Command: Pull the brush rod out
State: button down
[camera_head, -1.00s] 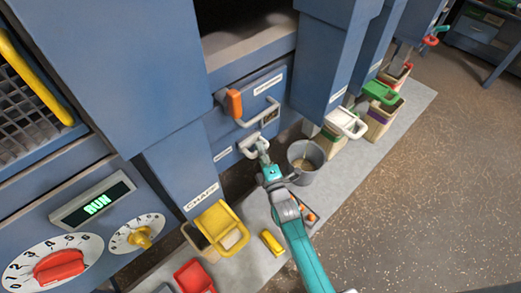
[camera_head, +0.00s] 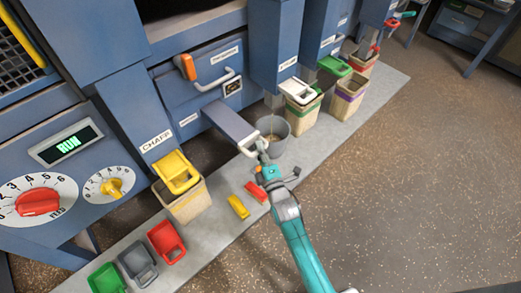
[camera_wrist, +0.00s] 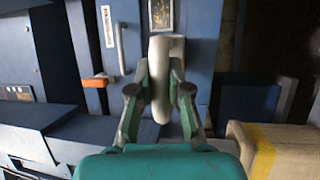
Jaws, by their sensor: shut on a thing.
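The brush rod (camera_head: 228,121) is a flat grey-blue bar that sticks out of the lower front of the blue machine, with a pale loop handle (camera_head: 249,146) at its outer end. My gripper (camera_head: 260,150) is shut on this handle. In the wrist view the pale handle (camera_wrist: 160,75) stands between the two fingers of my gripper (camera_wrist: 159,92). The inner end of the rod is hidden inside the machine.
A grey bucket (camera_head: 274,134) stands just behind the handle. Yellow (camera_head: 238,207) and red (camera_head: 256,192) blocks lie on the grey strip near my arm. The floor at right is clear.

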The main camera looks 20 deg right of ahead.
jog(key=shift+s+f, duration=0.15)
jog(key=c, duration=1.1)
grip_release()
jog(key=shift+d, duration=0.1)
jog(key=shift+s, duration=0.1)
jog(key=s+f, duration=0.1)
jog(key=s, duration=1)
jog(key=shift+s+f, duration=0.35)
jog(key=shift+s, duration=0.05)
